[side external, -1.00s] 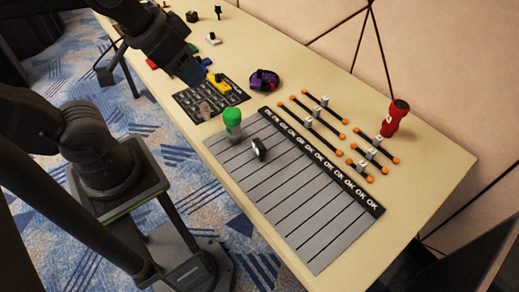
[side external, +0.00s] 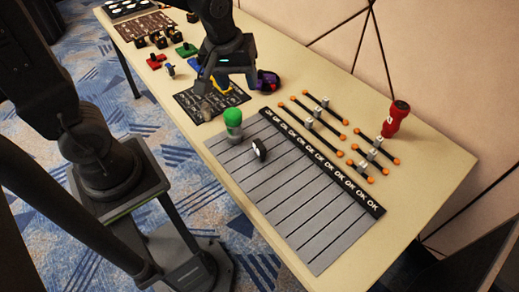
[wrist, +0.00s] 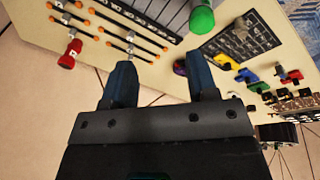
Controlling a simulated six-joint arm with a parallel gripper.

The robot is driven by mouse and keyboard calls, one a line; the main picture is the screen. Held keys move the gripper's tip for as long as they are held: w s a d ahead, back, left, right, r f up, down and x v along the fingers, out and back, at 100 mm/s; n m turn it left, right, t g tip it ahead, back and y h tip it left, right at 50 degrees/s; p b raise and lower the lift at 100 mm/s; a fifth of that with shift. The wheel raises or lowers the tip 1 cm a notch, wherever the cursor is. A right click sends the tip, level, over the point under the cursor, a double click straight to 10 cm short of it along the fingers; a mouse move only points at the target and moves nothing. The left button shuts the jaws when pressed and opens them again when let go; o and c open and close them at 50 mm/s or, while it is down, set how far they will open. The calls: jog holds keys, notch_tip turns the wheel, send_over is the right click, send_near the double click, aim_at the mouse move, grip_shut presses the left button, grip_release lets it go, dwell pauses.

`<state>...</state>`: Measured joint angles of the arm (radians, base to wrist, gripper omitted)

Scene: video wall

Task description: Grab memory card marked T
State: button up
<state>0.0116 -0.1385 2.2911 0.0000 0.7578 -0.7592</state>
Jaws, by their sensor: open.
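I cannot make out a letter T on any piece, so I cannot tell which thing is the memory card. Small coloured pieces lie on the table: a red one (side external: 155,61), a green one (side external: 186,49) and a blue one (side external: 170,70). A yellow piece (side external: 221,85) lies on a dark marked board (side external: 236,97), partly hidden by my gripper. My gripper (side external: 226,84) is over the far part of this board, beside a purple and black object (side external: 267,80). In the wrist view my gripper (wrist: 160,64) has its fingers apart with nothing between them.
A green-topped cylinder (side external: 233,124) and a black and white piece (side external: 259,150) stand on the grey lined panel (side external: 300,215). Orange-ended rods with grey blocks (side external: 308,122) and a red object (side external: 396,118) are to the right. Several dark pieces (side external: 160,41) stand at the far left.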

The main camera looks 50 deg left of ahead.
aim_at(259, 144)
jog(key=w+f+n+g, duration=0.1)
jog(key=f+n, duration=0.1)
jog(key=f, duration=0.7)
jog(key=w+f+n, duration=0.2)
jog(key=f+n, duration=0.1)
jog(key=f, duration=0.6)
jog(key=w+f+n+g, duration=0.1)
jog(key=w+f+n, duration=0.1)
jog(key=f, duration=0.7)
jog(key=shift+w+d+n+g, duration=0.15)
jog(key=shift+w+n+g, duration=0.1)
jog(key=shift+n+g, duration=0.05)
jog(key=shift+c, duration=0.5)
grip_shut()
